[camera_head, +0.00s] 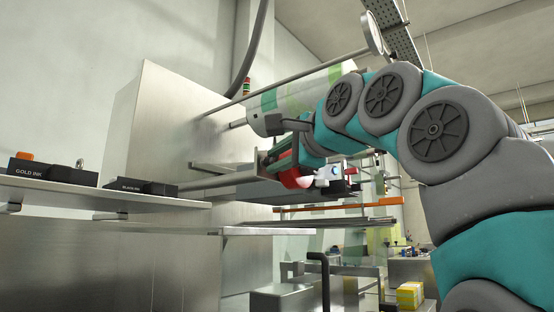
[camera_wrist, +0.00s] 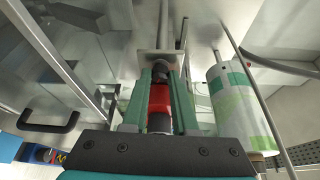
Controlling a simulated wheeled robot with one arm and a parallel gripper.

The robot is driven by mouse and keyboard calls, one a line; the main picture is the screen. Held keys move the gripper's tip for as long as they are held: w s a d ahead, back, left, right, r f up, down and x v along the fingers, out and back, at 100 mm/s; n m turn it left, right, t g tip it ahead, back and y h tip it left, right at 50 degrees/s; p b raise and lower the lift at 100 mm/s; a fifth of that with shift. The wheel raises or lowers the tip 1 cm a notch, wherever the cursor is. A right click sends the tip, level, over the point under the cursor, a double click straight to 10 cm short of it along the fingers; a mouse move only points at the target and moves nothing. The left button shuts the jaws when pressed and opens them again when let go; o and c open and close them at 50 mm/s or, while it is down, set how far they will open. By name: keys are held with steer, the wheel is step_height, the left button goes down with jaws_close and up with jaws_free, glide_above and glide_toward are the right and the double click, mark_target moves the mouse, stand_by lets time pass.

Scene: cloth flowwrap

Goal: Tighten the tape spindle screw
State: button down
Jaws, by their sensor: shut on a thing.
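My gripper (camera_wrist: 161,80) shows in the wrist view with its two green fingers closed along the sides of a red cylinder with black ends (camera_wrist: 160,97). It looks like a tool handle. Its far black end lies in front of a small grey plate (camera_wrist: 158,56), and I cannot tell whether they touch. In the head view my gripper (camera_head: 276,156) is at the machine's side, beneath the film roll, partly hidden by my arm. A red curved part (camera_head: 296,178) shows just below it. I cannot make out the screw head in either view.
A white and green film roll (camera_head: 300,94) sits above my gripper and to its right in the wrist view (camera_wrist: 236,100). Rods cross nearby. A steel shelf (camera_head: 100,191) with black ink boxes (camera_head: 38,171) is at left. An orange bar (camera_head: 340,206) runs below.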

steer(key=shift+w, duration=0.1)
stand_by(0.5)
steer(key=c, duration=1)
jaws_free()
steer(key=shift+d, duration=0.1)
steer(key=shift+b+v, duration=0.35)
steer(key=shift+v, duration=3.55)
